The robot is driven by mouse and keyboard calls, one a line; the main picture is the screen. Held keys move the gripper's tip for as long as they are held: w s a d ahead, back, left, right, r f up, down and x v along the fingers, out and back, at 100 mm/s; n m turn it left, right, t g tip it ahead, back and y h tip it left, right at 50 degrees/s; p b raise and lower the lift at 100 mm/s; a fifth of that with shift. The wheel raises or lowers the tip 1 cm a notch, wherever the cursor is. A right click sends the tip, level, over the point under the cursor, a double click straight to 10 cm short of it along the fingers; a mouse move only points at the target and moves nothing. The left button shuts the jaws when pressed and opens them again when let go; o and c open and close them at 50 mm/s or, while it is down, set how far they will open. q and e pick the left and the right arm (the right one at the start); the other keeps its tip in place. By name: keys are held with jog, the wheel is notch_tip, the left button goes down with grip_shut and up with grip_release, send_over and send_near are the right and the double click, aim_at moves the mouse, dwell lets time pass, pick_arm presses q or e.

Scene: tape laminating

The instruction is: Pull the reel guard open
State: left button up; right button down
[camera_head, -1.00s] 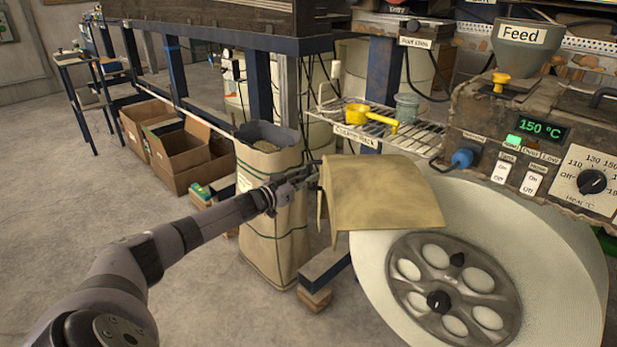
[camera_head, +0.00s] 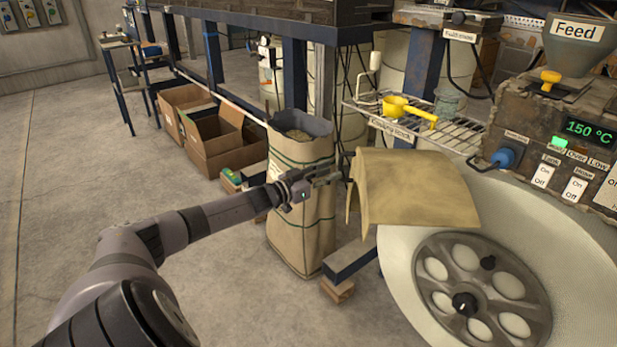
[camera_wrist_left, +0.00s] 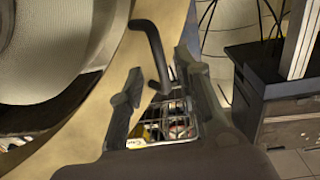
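The reel guard (camera_head: 415,190) is a tan curved cover over the top left of the large pale reel (camera_head: 400,265). It looks lowered over the reel's rim. My left gripper (camera_head: 325,178) is just left of the guard's left edge. In the left wrist view, the guard (camera_wrist_left: 105,75) carries a dark bent handle (camera_wrist_left: 150,45). My left gripper (camera_wrist_left: 158,92) has its two fingers apart there, with the handle's lower end between them. Whether either finger touches the handle cannot be told. My right gripper is in neither view.
A tall paper sack (camera_head: 300,215) stands behind my left gripper. A wire rack (camera_head: 410,125) with a yellow scoop (camera_head: 405,107) is above the guard. The control panel (camera_head: 560,150) is at the right. Cardboard boxes (camera_head: 215,140) lie at the back left; the floor at left is clear.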

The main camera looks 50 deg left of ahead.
pick_arm(q)
jog(key=s, duration=0.7)
jog(key=shift+a, duration=0.45)
